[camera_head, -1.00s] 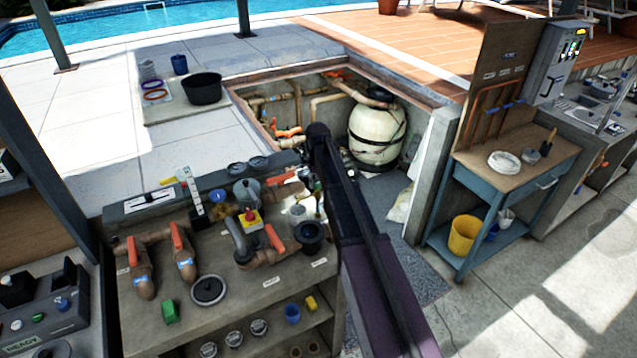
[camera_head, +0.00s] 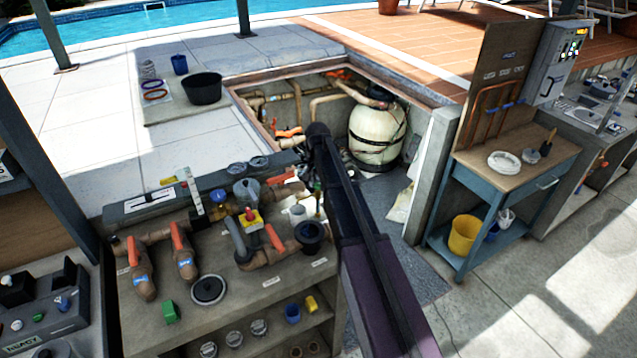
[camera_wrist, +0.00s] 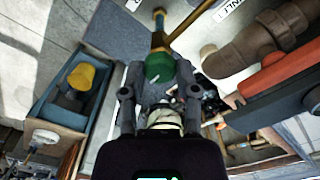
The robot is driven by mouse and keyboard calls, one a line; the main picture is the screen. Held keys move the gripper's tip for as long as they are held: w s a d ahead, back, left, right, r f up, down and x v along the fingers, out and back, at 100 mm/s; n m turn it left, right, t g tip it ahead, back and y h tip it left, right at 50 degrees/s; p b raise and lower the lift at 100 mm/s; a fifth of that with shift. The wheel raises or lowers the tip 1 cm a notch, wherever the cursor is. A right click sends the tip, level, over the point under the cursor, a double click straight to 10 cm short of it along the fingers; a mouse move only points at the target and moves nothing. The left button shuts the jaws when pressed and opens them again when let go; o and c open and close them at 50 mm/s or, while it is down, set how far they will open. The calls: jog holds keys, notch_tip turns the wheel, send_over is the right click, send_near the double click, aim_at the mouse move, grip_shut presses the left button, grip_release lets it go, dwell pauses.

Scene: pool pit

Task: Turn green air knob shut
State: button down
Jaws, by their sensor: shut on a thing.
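The green air knob (camera_wrist: 158,68) is a dark green rounded piece at the end of a brass stem (camera_wrist: 159,32) in the wrist view. My gripper (camera_wrist: 160,92) has one finger on each side of it and is shut on it. A pale mark shows on the knob's face. In the head view my gripper (camera_head: 314,184) is at the back right of the pipe bench (camera_head: 205,318), partly hidden by my dark arm. The knob is too small and covered there to tell its angle.
Orange-handled valves (camera_head: 182,250), a black funnel-like cup (camera_head: 311,235) and a yellow box with a red button (camera_head: 250,219) crowd the bench. The pit with a cream filter tank (camera_head: 376,135) lies behind. A blue worktable (camera_head: 548,172) stands right, with open floor before it.

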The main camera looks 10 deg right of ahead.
jog(key=shift+s, duration=0.1)
jog(key=shift+c, duration=1.7)
grip_release()
jog(key=shift+f, duration=0.1)
